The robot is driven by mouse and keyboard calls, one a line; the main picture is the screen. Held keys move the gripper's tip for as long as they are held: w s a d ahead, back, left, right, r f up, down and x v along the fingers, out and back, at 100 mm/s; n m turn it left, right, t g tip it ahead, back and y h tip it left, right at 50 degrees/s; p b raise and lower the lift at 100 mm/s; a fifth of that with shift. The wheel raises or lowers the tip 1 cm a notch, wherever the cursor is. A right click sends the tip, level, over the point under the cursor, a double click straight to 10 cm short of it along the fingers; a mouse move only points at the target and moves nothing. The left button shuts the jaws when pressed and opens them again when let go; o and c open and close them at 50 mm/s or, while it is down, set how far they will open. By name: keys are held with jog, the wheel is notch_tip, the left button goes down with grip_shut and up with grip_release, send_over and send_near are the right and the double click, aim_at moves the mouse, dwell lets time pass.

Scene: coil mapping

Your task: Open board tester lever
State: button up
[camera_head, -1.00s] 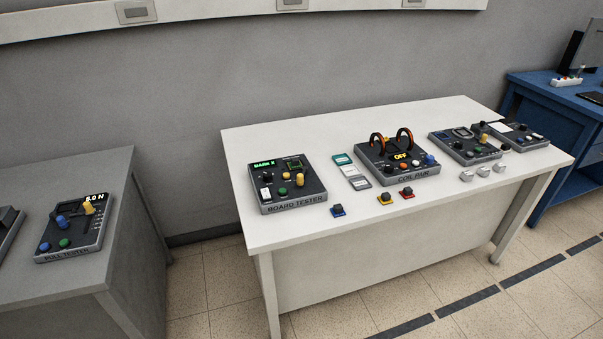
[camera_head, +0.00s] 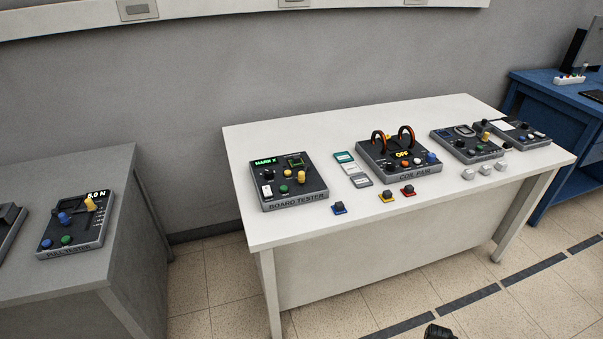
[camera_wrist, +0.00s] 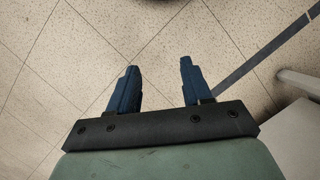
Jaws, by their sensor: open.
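The board tester (camera_head: 289,182) is a dark box at the left end of the white table, labelled on its front. Its green display reads MARK X, and it has black, white, green and yellow controls. A yellow lever (camera_head: 299,175) stands on its right side; I cannot tell its exact setting. In the wrist view my gripper (camera_wrist: 158,78) is open and empty, its two blue-black fingers apart above the tiled floor. The board tester is not in the wrist view. A dark tip, likely part of my arm, shows at the bottom of the head view.
The coil pair (camera_head: 399,157) stands right of the tester, with more devices beyond. Cards (camera_head: 352,169) and blue, yellow and red pieces (camera_head: 387,197) lie between and in front. A pull tester (camera_head: 75,226) is on the grey table at left. Floor before the white table (camera_head: 330,228) is mostly clear.

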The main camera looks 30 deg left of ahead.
jog(key=w+a+r+n+t, duration=0.1)
jog(key=w+r, duration=0.3)
jog(key=w, duration=0.3)
jog(key=w+a+r+n+t, duration=0.15)
jog(key=w+r, duration=0.25)
jog(key=w, duration=0.4)
jog(key=w+a+r+n+t, duration=0.1)
jog(key=w+a+r+t, duration=0.1)
jog(key=w+a+r, duration=0.65)
jog(key=w+a+r+n+t, duration=0.2)
jog(key=w+a+r+t, duration=0.1)
jog(key=w+r, duration=1.1)
notch_tip(320, 180, up, 24)
jog(key=m+y, duration=0.2)
jog(key=y, duration=0.1)
send_over(301, 172)
jog(key=s+d, duration=0.3)
jog(key=s, duration=0.2)
jog(key=x, duration=1.4)
jog(key=shift+w+d, duration=0.15)
jog(key=shift+w, duration=0.1)
grip_shut()
